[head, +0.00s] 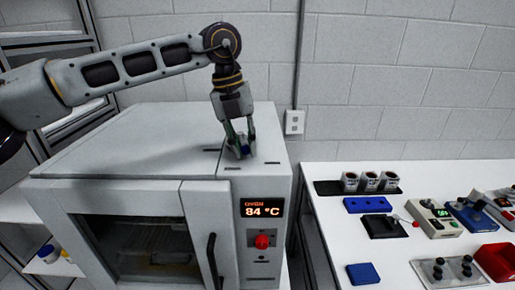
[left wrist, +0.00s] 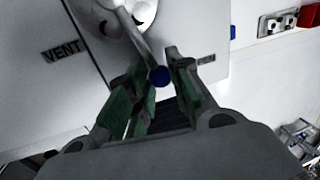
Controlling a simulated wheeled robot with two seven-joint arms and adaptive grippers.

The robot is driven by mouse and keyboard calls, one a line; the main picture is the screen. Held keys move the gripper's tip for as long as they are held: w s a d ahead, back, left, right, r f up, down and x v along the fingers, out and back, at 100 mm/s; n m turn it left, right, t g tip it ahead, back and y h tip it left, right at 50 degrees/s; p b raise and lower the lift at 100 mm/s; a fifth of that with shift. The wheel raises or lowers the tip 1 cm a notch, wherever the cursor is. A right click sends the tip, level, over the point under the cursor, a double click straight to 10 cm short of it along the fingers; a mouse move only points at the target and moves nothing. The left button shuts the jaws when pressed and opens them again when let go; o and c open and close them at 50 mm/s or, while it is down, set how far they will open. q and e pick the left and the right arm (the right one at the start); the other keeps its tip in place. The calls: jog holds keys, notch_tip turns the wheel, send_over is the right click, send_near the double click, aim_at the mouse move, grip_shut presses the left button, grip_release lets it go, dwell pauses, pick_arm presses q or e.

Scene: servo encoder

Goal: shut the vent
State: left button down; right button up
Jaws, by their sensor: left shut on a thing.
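The oven (head: 120,140) is a large pale grey box on the left, with a flat top. My left gripper (head: 240,150) points down at the right part of this top, with its fingers around a small blue-tipped part. In the left wrist view, the green-padded fingers of the left gripper (left wrist: 163,68) close on a metal lever with a blue round end (left wrist: 159,76). The label VENT (left wrist: 61,50) is on the oven top to the left. A dark slatted vent opening (left wrist: 178,116) shows between the fingers, partly hidden by them. My right gripper is out of view.
The oven's display (head: 262,208) reads 84 °C, above a red knob (head: 262,241). A white table (head: 325,230) at right holds cups (head: 368,182), blue blocks (head: 367,204) and several devices. A wall socket (head: 294,122) is behind the oven.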

pick_arm(q)
jog(key=shift+s+a+m+g, duration=0.1)
jog(key=shift+a+m+g, duration=0.2)
jog(key=shift+a+m, duration=0.9)
jog(key=shift+d, duration=0.2)
jog(key=c, duration=1.3)
grip_release()
jog(key=shift+a, duration=0.1)
jog(key=shift+r, duration=0.15)
jog(key=shift+w+a+r, duration=0.1)
jog(key=shift+a+r, duration=0.25)
jog(key=shift+r, duration=1.55)
jog(key=shift+w+a+r, duration=0.1)
jog(key=shift+a+r, duration=0.3)
jog(key=shift+r, duration=1.55)
jog(key=shift+a+r, duration=0.35)
jog(key=shift+r, duration=1.55)
